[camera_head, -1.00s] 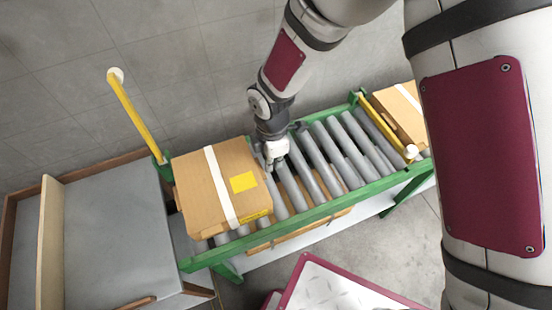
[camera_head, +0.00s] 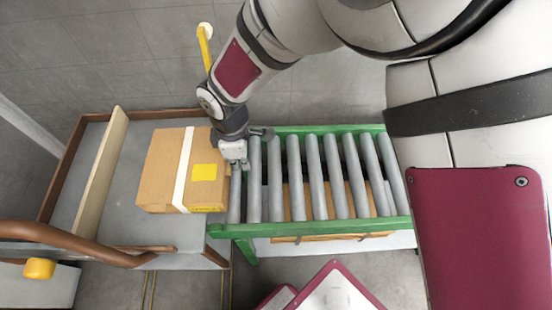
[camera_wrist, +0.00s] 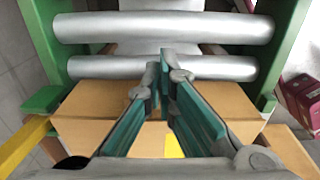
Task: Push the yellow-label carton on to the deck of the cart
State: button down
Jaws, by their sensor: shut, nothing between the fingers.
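The yellow-label carton (camera_head: 164,170) is a brown box with a white tape strip and a yellow label on top. It sits mostly over the grey deck of the cart (camera_head: 72,188), its right side at the left end of the roller conveyor. Whether its underside still overlaps the end roller is hidden. My gripper (camera_head: 238,162) is shut and empty, low over the end rollers at the carton's right side, seemingly touching it. In the wrist view my shut fingers (camera_wrist: 164,68) partly cover the carton (camera_wrist: 85,128).
The green-framed conveyor (camera_head: 310,228) extends right with bare rollers. A beige board (camera_head: 102,168) stands across the deck left of the carton, with a gap between. The cart has brown rims and a brown handle (camera_head: 75,246). A yellow bar (camera_head: 205,52) rises behind the arm.

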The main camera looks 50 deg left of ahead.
aim_at(196, 163)
jog(key=s+a, duration=0.3)
jog(key=s, duration=0.1)
jog(key=s+a, duration=0.4)
jog(key=shift+s, duration=0.1)
